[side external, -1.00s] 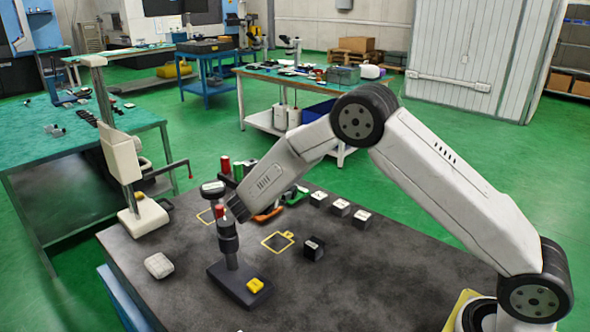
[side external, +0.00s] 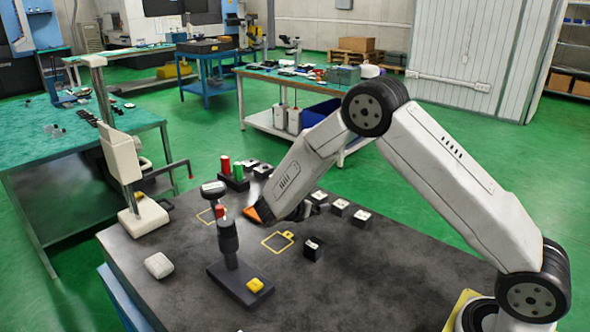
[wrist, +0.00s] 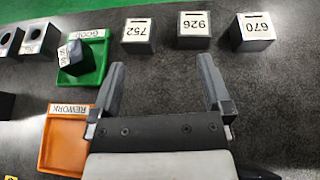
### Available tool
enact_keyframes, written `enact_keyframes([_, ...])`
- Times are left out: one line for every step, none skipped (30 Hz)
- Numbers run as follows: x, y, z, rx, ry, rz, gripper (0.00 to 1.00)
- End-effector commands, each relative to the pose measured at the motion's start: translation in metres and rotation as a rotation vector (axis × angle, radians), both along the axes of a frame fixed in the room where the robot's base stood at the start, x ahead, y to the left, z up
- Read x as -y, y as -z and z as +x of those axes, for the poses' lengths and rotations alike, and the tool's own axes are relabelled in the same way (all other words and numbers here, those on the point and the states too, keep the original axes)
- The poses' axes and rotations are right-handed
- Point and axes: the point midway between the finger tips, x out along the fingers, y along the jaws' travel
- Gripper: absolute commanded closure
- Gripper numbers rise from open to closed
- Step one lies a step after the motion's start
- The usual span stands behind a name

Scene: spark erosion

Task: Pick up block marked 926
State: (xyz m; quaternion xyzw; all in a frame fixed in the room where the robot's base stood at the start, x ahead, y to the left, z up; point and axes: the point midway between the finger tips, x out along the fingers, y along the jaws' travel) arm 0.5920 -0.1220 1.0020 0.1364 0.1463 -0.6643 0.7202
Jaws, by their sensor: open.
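The block marked 926 (wrist: 194,30) is a grey block with a white top label, in a row at the top of the wrist view. It stands between the block marked 752 (wrist: 138,35) and the block marked 670 (wrist: 252,32). In the side view, it appears as the middle block (side external: 340,207) of the row, its label too small to read. My gripper (wrist: 163,65) is open and empty. In the wrist view its fingers point toward the row, with 926 ahead, nearer the right finger. In the side view the gripper is largely hidden by my arm.
A green GOOD tray (wrist: 97,72) holds a tilted block (wrist: 69,52). An orange REWORK tray (wrist: 51,158) lies beside it. A dark stand (side external: 229,245) rises from the table's front left. A single dark block (side external: 313,248) stands nearer the camera. The table's right side is clear.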

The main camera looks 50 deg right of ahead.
Motion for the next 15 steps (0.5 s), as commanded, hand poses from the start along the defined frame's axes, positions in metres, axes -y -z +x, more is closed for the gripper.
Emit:
enact_keyframes([0.008,0.002,-0.014,-0.003,0.048,-0.003,0.00])
enact_keyframes([0.011,0.003,-0.020,-0.002,0.071,-0.005,0.00])
enact_keyframes([0.014,0.004,-0.027,-0.004,0.097,-0.007,0.00])
enact_keyframes([0.016,0.004,-0.031,-0.002,0.110,-0.009,0.00])
enact_keyframes([0.017,0.005,-0.033,-0.002,0.118,-0.010,0.00])
enact_keyframes([0.018,0.005,-0.035,-0.002,0.124,-0.010,0.00])
enact_keyframes([0.018,0.005,-0.035,-0.002,0.126,-0.011,0.00])
enact_keyframes([0.018,0.005,-0.035,-0.002,0.126,-0.011,0.00])
enact_keyframes([0.018,0.005,-0.035,-0.001,0.125,-0.011,0.00])
enact_keyframes([0.019,0.005,-0.035,-0.001,0.125,-0.011,0.00])
enact_keyframes([0.020,0.006,-0.035,-0.001,0.125,-0.011,0.00])
enact_keyframes([0.022,0.007,-0.035,-0.002,0.125,-0.011,0.00])
enact_keyframes([0.024,0.008,-0.035,-0.003,0.126,-0.011,0.00])
enact_keyframes([0.027,0.009,-0.035,-0.002,0.126,-0.011,0.00])
enact_keyframes([0.030,0.010,-0.035,-0.002,0.127,-0.011,0.00])
